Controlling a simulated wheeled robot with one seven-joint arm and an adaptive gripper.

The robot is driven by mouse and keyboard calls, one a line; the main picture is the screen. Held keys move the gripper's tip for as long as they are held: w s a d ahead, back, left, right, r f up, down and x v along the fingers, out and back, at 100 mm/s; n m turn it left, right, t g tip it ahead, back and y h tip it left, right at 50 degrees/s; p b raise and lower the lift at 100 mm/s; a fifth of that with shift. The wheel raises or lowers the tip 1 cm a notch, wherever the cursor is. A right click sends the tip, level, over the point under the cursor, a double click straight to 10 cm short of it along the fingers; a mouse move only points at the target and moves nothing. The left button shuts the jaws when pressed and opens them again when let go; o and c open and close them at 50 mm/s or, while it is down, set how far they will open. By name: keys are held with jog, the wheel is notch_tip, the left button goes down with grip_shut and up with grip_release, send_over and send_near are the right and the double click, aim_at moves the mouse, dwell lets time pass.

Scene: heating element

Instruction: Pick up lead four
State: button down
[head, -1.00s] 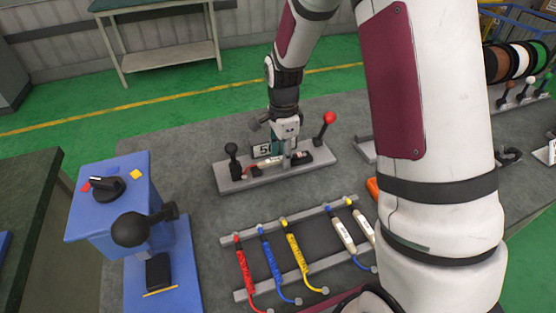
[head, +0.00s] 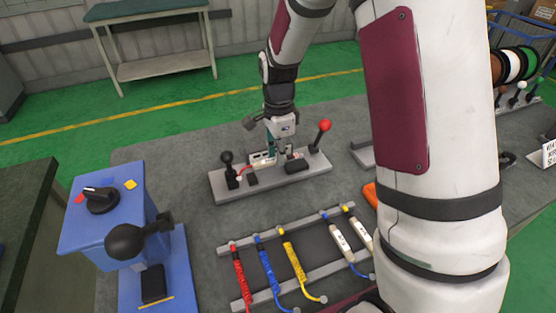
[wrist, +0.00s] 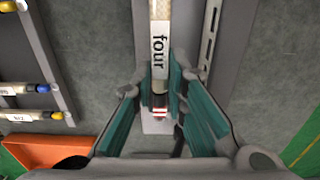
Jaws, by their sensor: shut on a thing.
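Lead four is a white stick with the printed word "four" (wrist: 160,50) and a red-ringed dark end in the wrist view. My gripper (wrist: 160,88) has its teal pads closed on it from both sides near that end. In the head view my gripper (head: 272,147) is above the grey fixture (head: 285,178), and a whitish piece (head: 262,159) shows just below it. The fingers partly hide that piece, and its label is too small to read there. I cannot tell whether the lead is clear of the fixture.
The fixture has a black-knobbed lever (head: 227,160) and a red-knobbed lever (head: 323,127). In front stands a rack (head: 228,246) of red, blue, yellow and white leads. A blue switch box (head: 100,226) is at left. An orange bin (wrist: 62,150) shows in the wrist view.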

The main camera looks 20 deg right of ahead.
jog(key=s+a+r, duration=0.1)
jog(key=s+a, duration=0.1)
jog(key=s, duration=0.6)
jog(key=s+a+r, duration=0.1)
jog(key=s+a, duration=0.1)
jog(key=s, duration=0.5)
notch_tip(320, 180, up, 4)
jog(key=n, duration=1.7)
send_over(272, 159)
jog(key=shift+s+a+f, duration=0.1)
jog(key=shift+s+a, duration=0.05)
jog(key=shift+s, duration=0.25)
jog(key=shift+w+n, duration=0.45)
jog(key=shift+n, duration=0.05)
